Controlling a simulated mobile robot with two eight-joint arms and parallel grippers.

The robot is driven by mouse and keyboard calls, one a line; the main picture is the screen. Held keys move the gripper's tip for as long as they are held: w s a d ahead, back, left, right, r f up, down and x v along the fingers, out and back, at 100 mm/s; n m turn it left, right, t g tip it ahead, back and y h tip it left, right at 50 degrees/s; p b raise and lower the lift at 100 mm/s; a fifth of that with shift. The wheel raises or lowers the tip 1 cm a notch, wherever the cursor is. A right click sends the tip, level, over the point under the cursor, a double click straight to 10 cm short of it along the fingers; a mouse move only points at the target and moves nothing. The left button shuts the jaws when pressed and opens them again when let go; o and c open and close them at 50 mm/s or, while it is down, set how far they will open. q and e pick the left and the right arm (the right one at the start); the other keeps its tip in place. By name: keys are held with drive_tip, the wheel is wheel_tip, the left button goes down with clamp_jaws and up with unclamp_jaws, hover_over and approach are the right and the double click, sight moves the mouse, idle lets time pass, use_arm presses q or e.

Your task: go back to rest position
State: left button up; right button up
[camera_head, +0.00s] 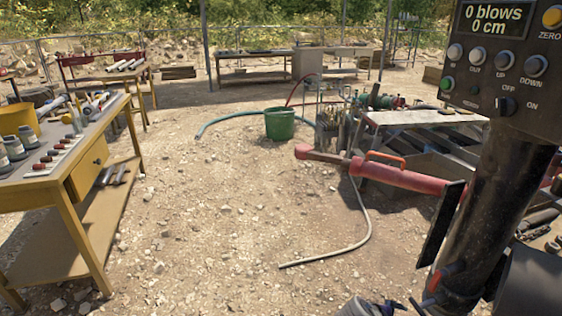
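My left gripper is not in view. A grey and dark piece (370,306) at the bottom edge, right of the middle, seems to be part of my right gripper. It is cut off by the frame, so I cannot tell whether its fingers are open or shut, and no held object shows. No arm of mine reaches over the left workbench (84,176).
A dark column with a control panel (497,60) reading "0 blows 0 cm" stands close at right. A red tube (405,176) juts left before the metal table (420,117).

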drive_tip(key=s+a+r+m+y, duration=0.1)
drive_tip(key=s+a+m+y, duration=0.25)
drive_tip(key=s, duration=0.45)
drive_tip(key=s+a+r+m+t+y, duration=0.1)
drive_tip(key=s+a+m+y, duration=0.1)
drive_tip(key=s+a+m, duration=0.4)
drive_tip(key=s+a+r+m+y, duration=0.1)
drive_tip(key=s+a+m+y, duration=0.2)
drive_tip(key=s, duration=0.6)
use_arm(q)
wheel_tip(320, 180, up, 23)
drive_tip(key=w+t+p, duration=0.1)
drive_tip(key=p, duration=1.9)
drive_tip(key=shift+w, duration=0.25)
use_arm(e)
wheel_tip(320, 180, up, 23)
drive_tip(key=w+t, duration=0.1)
drive_tip(key=shift+a+f, duration=0.2)
drive_tip(key=shift+a, duration=0.25)
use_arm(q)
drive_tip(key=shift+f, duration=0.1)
use_arm(e)
drive_tip(key=shift+n+y, duration=0.25)
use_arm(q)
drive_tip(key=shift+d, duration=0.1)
